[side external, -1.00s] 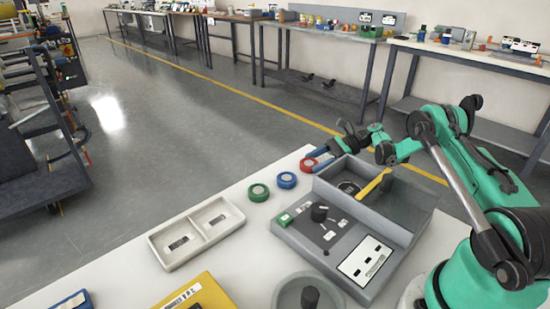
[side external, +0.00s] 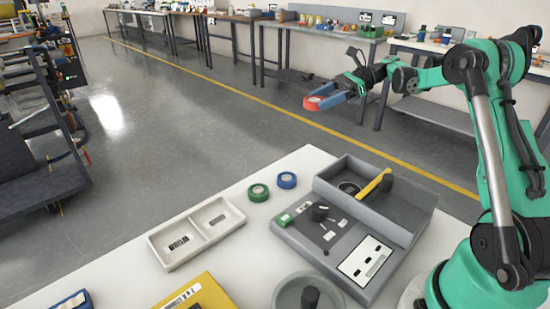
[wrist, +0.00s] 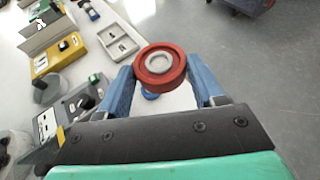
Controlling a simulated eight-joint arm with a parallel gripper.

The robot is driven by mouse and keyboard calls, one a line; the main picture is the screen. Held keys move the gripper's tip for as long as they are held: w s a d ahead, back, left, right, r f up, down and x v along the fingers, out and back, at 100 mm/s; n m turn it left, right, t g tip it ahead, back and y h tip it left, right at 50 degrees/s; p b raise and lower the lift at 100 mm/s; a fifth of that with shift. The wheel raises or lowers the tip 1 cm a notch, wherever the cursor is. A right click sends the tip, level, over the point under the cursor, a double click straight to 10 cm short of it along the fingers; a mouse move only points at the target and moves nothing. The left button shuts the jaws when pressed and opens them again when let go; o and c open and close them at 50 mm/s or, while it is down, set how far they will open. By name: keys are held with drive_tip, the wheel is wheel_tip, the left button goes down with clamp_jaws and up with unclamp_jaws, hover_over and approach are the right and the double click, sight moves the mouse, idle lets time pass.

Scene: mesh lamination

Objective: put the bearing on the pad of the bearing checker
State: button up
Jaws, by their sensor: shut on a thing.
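My gripper (side external: 337,97) is shut on a red ring (side external: 319,102) with a pale inner ring, held high above and beyond the table's far edge. In the wrist view, the red ring (wrist: 160,69) sits between the two blue fingers, its face towards the camera. A grey box device (side external: 335,240) with a black knob, a green part and a white label panel stands on the table; it looks like the checker. I cannot tell which ring is the bearing.
A green ring (side external: 258,193) and a blue ring (side external: 287,180) lie left of the device. A white two-compartment tray (side external: 160,257), a yellow case (side external: 212,297) and a round grey dish (side external: 290,291) are nearer. A yellow-handled tool (side external: 374,184) rests across the bin.

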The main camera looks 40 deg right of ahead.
sight(320, 99)
drive_tip(key=r, duration=0.2)
drive_tip(key=a+r, duration=0.1)
drive_tip(key=shift+w+r, duration=0.15)
drive_tip(key=shift+w, duration=0.1)
drive_tip(key=s+a+r+m+t+h, duration=0.1)
drive_tip(key=a+r+m+t+h, duration=0.2)
drive_tip(key=a, duration=0.5)
drive_tip(key=a+r+m+t+h, duration=0.2)
drive_tip(key=a+r+m+h, duration=0.2)
drive_tip(key=a, duration=0.4)
drive_tip(key=shift+s+a+r+m+t, duration=0.3)
drive_tip(key=shift+s+m+t, duration=0.1)
drive_tip(key=shift+m, duration=0.3)
drive_tip(key=shift+f, duration=0.1)
